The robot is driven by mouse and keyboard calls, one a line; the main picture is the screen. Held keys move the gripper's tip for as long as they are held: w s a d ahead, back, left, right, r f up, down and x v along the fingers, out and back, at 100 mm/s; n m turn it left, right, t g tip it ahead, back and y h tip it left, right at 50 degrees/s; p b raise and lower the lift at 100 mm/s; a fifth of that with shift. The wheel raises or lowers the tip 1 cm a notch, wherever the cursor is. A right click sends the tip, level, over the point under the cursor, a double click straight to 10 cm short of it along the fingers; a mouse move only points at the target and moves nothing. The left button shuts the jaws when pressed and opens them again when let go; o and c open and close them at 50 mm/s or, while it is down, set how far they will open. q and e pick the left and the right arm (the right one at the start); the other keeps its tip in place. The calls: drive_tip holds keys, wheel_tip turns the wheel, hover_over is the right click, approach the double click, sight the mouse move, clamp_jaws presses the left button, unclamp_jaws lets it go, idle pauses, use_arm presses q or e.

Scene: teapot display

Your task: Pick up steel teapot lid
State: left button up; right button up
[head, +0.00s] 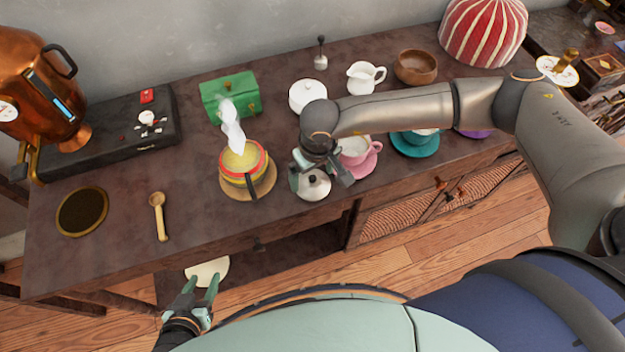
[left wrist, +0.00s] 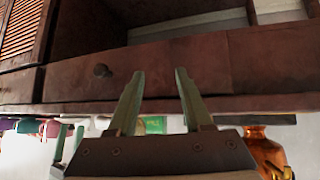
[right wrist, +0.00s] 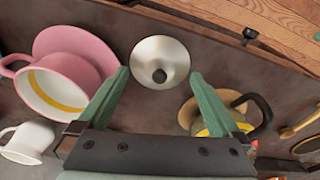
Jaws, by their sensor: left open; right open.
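The steel lid (head: 314,187) is a round silver disc with a dark knob, near the front edge of the dark cabinet top. In the right wrist view the lid (right wrist: 147,50) lies just beyond and between my fingertips. My right gripper (head: 321,175) is open and empty above it, and its fingers (right wrist: 160,75) partly cover the lid in the head view. My left gripper (head: 203,282) is open and empty, low in front of the cabinet. In the left wrist view its fingers (left wrist: 159,75) face the cabinet's front.
A pink cup (right wrist: 62,90) on a pink saucer (head: 370,160) stands right of the lid in the head view. A yellow-and-red pot (head: 240,165) on a wooden coaster (head: 226,187) stands left. Bare top lies around the wooden spoon (head: 158,212).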

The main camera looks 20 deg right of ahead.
drive_tip(key=shift+f, duration=0.75)
drive_tip(key=shift+c, duration=0.4)
